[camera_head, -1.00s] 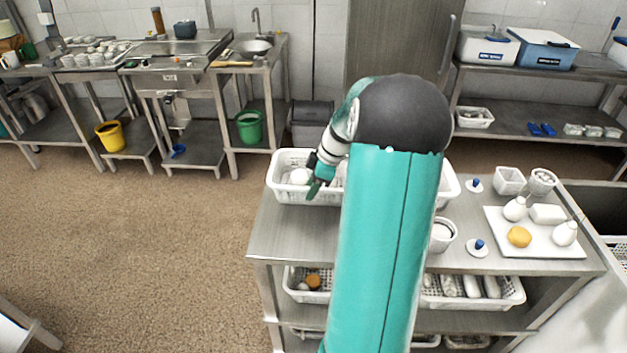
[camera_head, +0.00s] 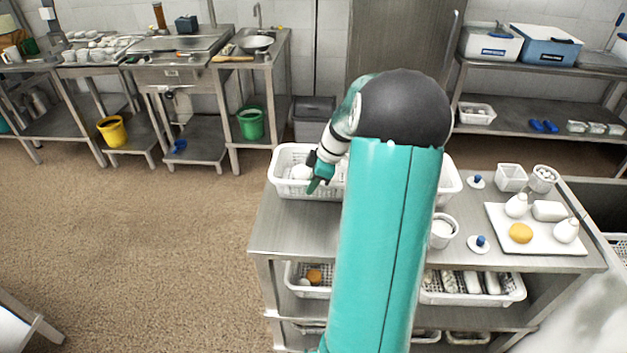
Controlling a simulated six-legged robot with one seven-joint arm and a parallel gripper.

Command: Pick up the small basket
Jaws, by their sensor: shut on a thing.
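A white perforated basket (camera_head: 290,190) stands on the top shelf of the steel table, at its back left, with a white round item in it. My gripper (camera_head: 314,184) is at this basket's front wall, its teal fingers pointing down and shut on the wall or rim there. My arm hides the basket's right part. Another white basket end (camera_head: 450,183) shows right of my arm; I cannot tell whether it is the same basket. A small white square basket (camera_head: 511,177) stands farther right on the table, apart from my gripper.
A white tray (camera_head: 492,212) with bottles and a yellow item lies at the table's right. White tubs and blue-knobbed lids (camera_head: 478,246) stand nearby. Baskets fill the lower shelf (camera_head: 470,298). The table's front left top is clear, and open floor lies to the left.

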